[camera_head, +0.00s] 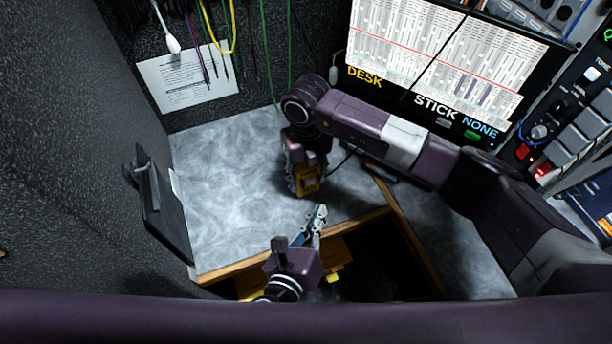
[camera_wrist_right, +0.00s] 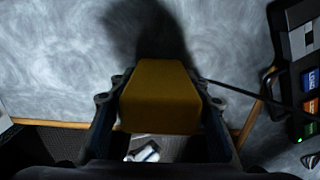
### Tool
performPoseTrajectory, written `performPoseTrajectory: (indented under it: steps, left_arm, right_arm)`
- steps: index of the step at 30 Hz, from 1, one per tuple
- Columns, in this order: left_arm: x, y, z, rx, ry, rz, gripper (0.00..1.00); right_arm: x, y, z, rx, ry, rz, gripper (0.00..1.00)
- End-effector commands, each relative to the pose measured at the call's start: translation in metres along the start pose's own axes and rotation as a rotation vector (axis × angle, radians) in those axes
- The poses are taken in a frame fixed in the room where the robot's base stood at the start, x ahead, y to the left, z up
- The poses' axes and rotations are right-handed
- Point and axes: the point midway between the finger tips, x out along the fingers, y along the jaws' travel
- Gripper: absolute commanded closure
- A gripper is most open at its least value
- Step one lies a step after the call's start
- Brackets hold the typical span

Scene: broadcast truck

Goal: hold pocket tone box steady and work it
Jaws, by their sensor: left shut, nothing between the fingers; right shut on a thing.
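The pocket tone box, a small yellow-orange block, shows in the head view (camera_head: 308,179) and fills the middle of the right wrist view (camera_wrist_right: 160,97). My right gripper (camera_head: 305,186) is shut on it, with one finger along each side, over the grey marbled counter. The gripper partly hides the box in the head view. A dark cable runs off to the right beside the box. My left gripper (camera_head: 319,212) is shut and empty, a short way below the box in the head view, near the counter's wooden edge. It is apart from the box.
The counter (camera_head: 220,185) is clear to the left of the box. A wood-edged opening (camera_head: 375,265) with yellow things inside lies below. A dark bracket (camera_head: 160,205) stands at left. A lit panel marked DESK, STICK, NONE (camera_head: 440,65) and console buttons (camera_head: 570,140) are at right.

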Motion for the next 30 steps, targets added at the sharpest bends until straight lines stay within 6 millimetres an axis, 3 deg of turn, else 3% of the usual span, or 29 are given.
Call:
performPoseTrajectory:
  steps: [7, 8, 13, 23, 30]
  left_arm:
    - [-0.001, -0.001, -0.001, -0.001, 0.0, -0.001, 1.0]
    - [-0.001, -0.001, -0.001, -0.001, 0.0, -0.001, 1.0]
    - [-0.001, -0.001, -0.001, -0.001, 0.001, -0.001, 1.0]
    - [-0.001, -0.001, -0.001, -0.001, 0.001, -0.001, 1.0]
    - [-0.001, -0.001, -0.001, 0.0, 0.001, -0.001, 1.0]
  right_arm:
    - [0.0, -0.001, 0.0, 0.002, 0.0, -0.002, 0.84]
    - [0.0, -0.001, 0.0, 0.002, 0.0, -0.002, 0.55]
    - [0.0, -0.001, 0.0, 0.001, -0.001, -0.001, 0.36]
    - [-0.003, 0.0, 0.001, 0.0, -0.003, 0.0, 0.35]
    - [-0.039, 0.0, 0.002, -0.001, -0.005, 0.0, 0.35]
